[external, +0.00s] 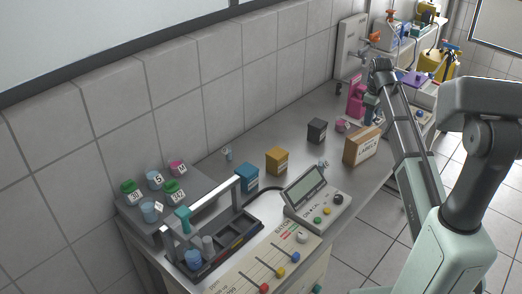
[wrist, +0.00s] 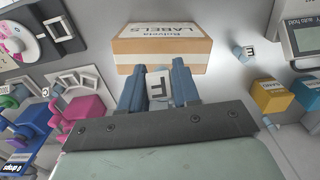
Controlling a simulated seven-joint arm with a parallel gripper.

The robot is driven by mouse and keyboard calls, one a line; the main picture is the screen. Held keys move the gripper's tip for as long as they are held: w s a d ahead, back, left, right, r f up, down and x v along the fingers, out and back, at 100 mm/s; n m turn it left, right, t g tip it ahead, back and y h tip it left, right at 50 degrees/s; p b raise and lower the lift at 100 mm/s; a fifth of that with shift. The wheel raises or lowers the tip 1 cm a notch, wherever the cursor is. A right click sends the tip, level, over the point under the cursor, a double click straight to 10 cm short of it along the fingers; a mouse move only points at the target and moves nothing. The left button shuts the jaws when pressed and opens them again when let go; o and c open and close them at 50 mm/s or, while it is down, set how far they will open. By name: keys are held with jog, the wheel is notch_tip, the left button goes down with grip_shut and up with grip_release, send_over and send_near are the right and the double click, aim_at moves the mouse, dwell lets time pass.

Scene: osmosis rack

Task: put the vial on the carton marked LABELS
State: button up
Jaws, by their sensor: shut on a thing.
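The carton marked LABELS (external: 368,148) stands on the bench, a tan box with a white label. In the wrist view the carton (wrist: 160,46) is just ahead of the fingertips, its lettering upside down. My gripper (wrist: 158,75) has blue fingers shut on a small vial (wrist: 159,86) with a white cap bearing a dark letter, seen upside down. In the external view my gripper (external: 371,108) is behind the carton, partly hidden by my arm. The held vial cannot be made out there. Whether it touches the carton I cannot tell.
Dark (external: 317,130), yellow (external: 277,160) and blue (external: 247,177) boxes stand left of the carton. A console with a screen (external: 317,200) is in front. Pink equipment (external: 356,95) stands behind.

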jog(key=shift+f, duration=1.8)
jog(key=shift+f, duration=0.1)
jog(key=o, duration=1)
jog(key=shift+o, duration=0.2)
jog(key=shift+r, duration=3.85)
